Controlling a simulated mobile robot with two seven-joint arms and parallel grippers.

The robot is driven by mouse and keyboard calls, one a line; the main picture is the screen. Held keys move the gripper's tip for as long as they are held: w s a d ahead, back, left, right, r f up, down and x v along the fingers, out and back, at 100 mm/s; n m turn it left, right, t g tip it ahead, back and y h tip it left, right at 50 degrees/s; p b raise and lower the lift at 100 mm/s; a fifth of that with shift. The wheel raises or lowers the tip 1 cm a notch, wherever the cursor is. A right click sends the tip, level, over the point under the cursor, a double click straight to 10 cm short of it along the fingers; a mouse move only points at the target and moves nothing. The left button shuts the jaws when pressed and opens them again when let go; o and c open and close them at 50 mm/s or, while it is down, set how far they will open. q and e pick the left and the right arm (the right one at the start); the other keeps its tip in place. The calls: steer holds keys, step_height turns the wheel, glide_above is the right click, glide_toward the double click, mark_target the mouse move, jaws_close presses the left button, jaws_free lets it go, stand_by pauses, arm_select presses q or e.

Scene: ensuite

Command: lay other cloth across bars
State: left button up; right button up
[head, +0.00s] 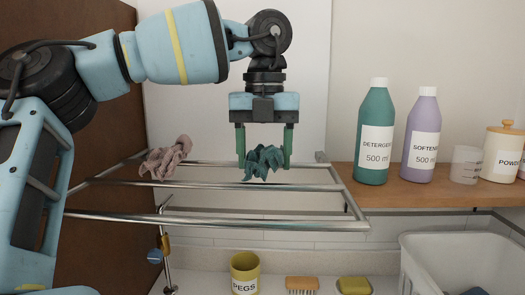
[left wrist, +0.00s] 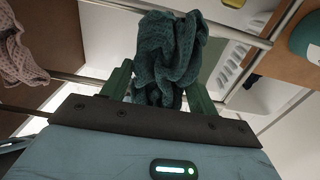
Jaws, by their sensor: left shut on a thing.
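My left gripper (head: 264,150) is shut on a crumpled teal cloth (head: 263,163) at the back of the metal rack. In the left wrist view the teal cloth (left wrist: 168,55) is bunched between the green fingers of the gripper (left wrist: 160,88). I cannot tell whether the cloth touches the bars. The rack's bars (head: 240,221) run left to right in the head view. A pinkish crumpled cloth (head: 167,158) lies over the bars at the left end, and it also shows in the left wrist view (left wrist: 18,50). My right gripper is not in view.
A wooden shelf (head: 420,197) at the right holds a green detergent bottle (head: 375,135), a purple softener bottle (head: 421,135), a cup (head: 465,165) and a powder jar (head: 502,155). Below are a pegs pot (head: 244,275), brush (head: 301,284), sponge (head: 354,286) and white basket (head: 440,245).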

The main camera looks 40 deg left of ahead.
mark_target(264, 146)
arm_select(q)
steer(key=shift+f, duration=0.15)
steer(key=o, duration=1)
steer(key=shift+c, duration=0.2)
steer(key=shift+r+b, duration=0.5)
steer(key=shift+r, duration=3.4)
